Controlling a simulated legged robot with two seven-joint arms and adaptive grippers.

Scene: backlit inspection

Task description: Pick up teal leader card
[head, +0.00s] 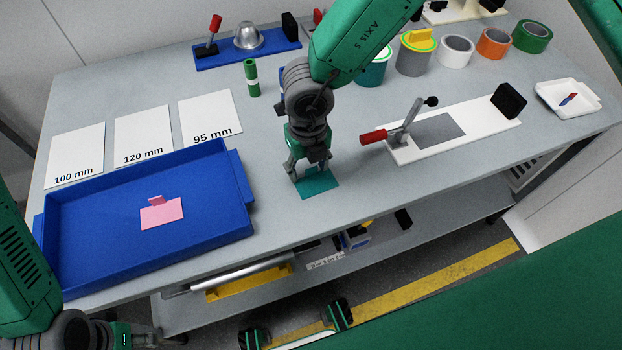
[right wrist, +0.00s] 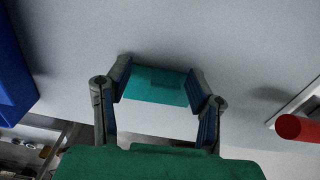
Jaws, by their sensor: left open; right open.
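The teal leader card (head: 320,188) lies flat on the grey table near its front edge, just right of the blue tray. My right gripper (head: 311,173) points down over it with its fingers apart and holds nothing. In the right wrist view, the teal card (right wrist: 152,91) shows between the open fingers (right wrist: 160,72), with a darker teal tab on its far part. I cannot tell whether the fingers touch the card. My left gripper (head: 128,335) is low at the left corner, below the table's front edge, partly cut off by the frame.
The blue tray (head: 243,184) holds a pink card (head: 162,213) with a raised tab. A white board with a red-handled clamp (head: 373,137) stands to the right. Three white sheets (head: 143,134) lie behind the tray. Several tape rolls (head: 494,43) stand at the back right.

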